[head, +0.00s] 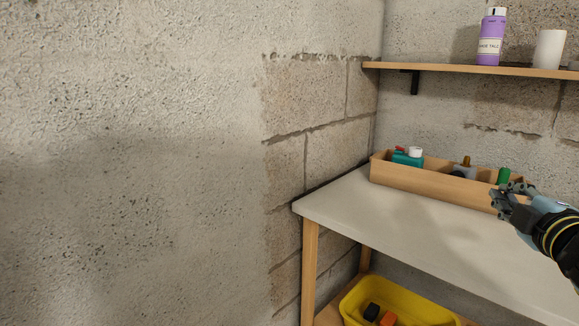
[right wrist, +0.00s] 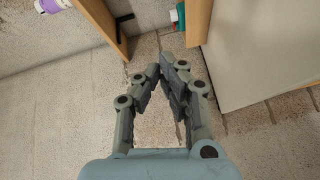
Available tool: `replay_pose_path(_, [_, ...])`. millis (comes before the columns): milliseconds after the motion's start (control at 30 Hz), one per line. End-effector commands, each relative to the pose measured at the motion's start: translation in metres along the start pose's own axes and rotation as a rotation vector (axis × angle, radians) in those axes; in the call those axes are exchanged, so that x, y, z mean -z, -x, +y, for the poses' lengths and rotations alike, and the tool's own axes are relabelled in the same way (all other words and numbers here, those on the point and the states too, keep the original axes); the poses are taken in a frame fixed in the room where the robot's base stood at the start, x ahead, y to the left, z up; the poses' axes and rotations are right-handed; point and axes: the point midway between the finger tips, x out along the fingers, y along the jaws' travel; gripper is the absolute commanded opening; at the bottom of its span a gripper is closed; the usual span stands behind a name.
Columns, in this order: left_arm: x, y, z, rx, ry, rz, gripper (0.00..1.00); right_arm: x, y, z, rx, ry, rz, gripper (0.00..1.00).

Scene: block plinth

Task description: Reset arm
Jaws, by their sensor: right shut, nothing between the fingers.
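My right gripper (head: 503,198) is at the right of the head view, in front of the wooden box on the white table (head: 400,212). In the right wrist view its fingers (right wrist: 168,68) come together at the tips with nothing between them. It looks shut and empty. My left gripper is not in view.
The wooden box (head: 440,187) on the table holds a teal bottle (head: 407,158) and other items. A wall shelf (head: 470,69) above carries a purple bottle (head: 491,40) and a white cup (head: 549,49). A yellow bin (head: 400,306) sits below. A bare block wall (head: 130,160) fills the left.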

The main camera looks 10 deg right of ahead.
Motion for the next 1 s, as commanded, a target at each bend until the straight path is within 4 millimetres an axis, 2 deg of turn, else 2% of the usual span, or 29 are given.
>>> replay_pose_path(133, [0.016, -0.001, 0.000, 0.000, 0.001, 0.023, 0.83, -0.006, 0.026, -0.027, 0.087, -0.146, -0.100, 0.00])
replay_pose_path(267, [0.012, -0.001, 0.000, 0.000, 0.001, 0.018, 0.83, -0.011, 0.057, -0.057, 0.192, -0.292, -0.212, 0.00])
replay_pose_path(467, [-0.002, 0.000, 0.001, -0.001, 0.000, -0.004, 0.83, -0.011, 0.121, -0.108, 0.399, -0.515, -0.406, 0.00])
replay_pose_path(600, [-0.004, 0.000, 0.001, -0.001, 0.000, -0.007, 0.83, -0.003, 0.173, -0.138, 0.558, -0.647, -0.536, 0.00])
replay_pose_path(800, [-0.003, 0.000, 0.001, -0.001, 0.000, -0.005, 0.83, 0.015, 0.241, -0.165, 0.761, -0.779, -0.684, 0.00])
replay_pose_path(1000, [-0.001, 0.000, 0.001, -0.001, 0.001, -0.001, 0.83, 0.034, 0.301, -0.177, 0.939, -0.864, -0.799, 0.00])
